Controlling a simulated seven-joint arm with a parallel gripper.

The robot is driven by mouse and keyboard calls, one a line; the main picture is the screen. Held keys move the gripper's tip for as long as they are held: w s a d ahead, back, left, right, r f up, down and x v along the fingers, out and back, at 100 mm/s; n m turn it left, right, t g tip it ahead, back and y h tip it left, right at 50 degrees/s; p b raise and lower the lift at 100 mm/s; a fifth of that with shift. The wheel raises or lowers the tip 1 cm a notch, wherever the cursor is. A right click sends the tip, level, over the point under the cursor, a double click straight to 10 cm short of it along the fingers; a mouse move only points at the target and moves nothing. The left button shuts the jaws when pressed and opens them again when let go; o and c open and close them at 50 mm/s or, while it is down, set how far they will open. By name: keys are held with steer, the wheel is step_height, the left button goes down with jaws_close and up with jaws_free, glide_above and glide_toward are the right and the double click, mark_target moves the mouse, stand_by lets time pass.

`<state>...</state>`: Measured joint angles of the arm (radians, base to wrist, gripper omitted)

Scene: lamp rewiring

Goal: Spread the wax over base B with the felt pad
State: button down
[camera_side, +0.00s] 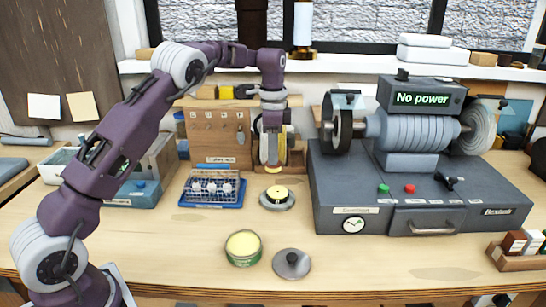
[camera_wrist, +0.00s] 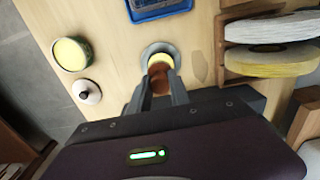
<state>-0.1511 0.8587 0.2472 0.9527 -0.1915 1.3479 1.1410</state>
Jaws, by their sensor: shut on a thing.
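A round grey base (camera_side: 277,203), which I take as base B, lies on the bench with a yellow patch and a dark centre on top. In the wrist view its grey rim (camera_wrist: 147,51) shows just beyond my fingertips. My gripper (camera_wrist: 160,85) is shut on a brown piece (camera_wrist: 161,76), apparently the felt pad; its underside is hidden. In the side view my gripper (camera_side: 269,163) points down just behind and above the base. I cannot tell whether the pad touches it. The open green tin of yellow wax (camera_side: 243,244) stands in front, left of the base.
A blue tray with a wire rack (camera_side: 212,190) is left of the base. The grey polishing machine (camera_side: 420,190), marked "No power", stands close on the right. A wooden rack (camera_side: 217,140) stands behind. The front bench is mostly clear.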

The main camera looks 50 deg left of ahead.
steer(key=shift+r, duration=0.15)
steer(key=s+d+r, duration=0.4)
steer(key=r, duration=0.1)
steer(key=shift+s, duration=0.15)
stand_by(0.4)
steer(key=shift+d, duration=0.15)
